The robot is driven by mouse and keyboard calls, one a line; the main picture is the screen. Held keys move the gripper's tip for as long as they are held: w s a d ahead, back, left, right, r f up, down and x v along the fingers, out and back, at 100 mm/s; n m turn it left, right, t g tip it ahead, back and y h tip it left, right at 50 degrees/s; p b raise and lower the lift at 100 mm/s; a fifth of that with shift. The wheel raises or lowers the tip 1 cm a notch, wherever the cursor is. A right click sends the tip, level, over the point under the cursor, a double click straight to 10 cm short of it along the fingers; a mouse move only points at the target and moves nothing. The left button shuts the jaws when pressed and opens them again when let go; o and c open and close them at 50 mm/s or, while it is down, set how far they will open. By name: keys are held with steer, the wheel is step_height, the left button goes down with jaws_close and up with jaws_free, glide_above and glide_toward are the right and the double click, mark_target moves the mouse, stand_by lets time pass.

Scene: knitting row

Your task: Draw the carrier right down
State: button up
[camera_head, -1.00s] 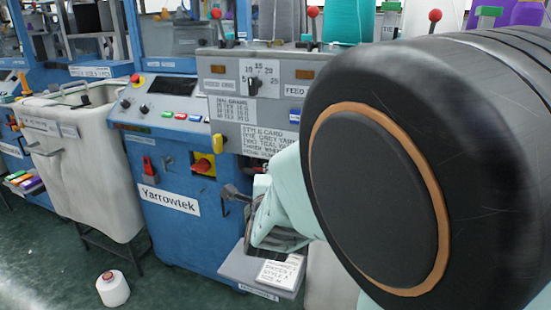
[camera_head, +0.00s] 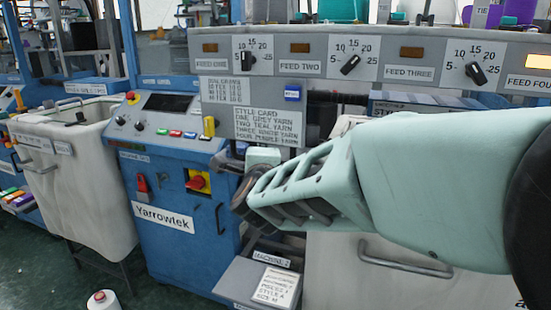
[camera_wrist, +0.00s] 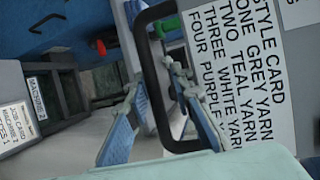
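A black loop handle (camera_wrist: 152,85) stands out in the wrist view, beside the grey panel. I take it for the carrier's handle; the carrier's body cannot be made out. My gripper (camera_wrist: 153,76) has its two blue-padded fingers apart, one on each side of the handle's long bar. I see a gap beside the bar, so the fingers do not look closed on it. In the head view my pale green wrist (camera_head: 310,190) reaches left to the front of the machine, below the style card (camera_head: 268,124), and hides most of the fingers and handle.
The blue Yarrowtek cabinet (camera_head: 180,215) stands left of my wrist, with a red-and-yellow switch (camera_head: 198,182). A grey box with a job card (camera_head: 276,287) juts out below. A cream bin (camera_head: 400,285) with a bar handle stands under my arm. Feed dials (camera_head: 350,60) line the panel above.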

steer(key=shift+r, duration=0.25)
steer(key=s+r+p, duration=0.1)
steer(key=s+p, duration=0.4)
steer(key=s, duration=0.7)
steer(key=shift+s+d+r, duration=0.15)
steer(key=shift+d+r, duration=0.2)
stand_by(0.4)
stand_by(0.5)
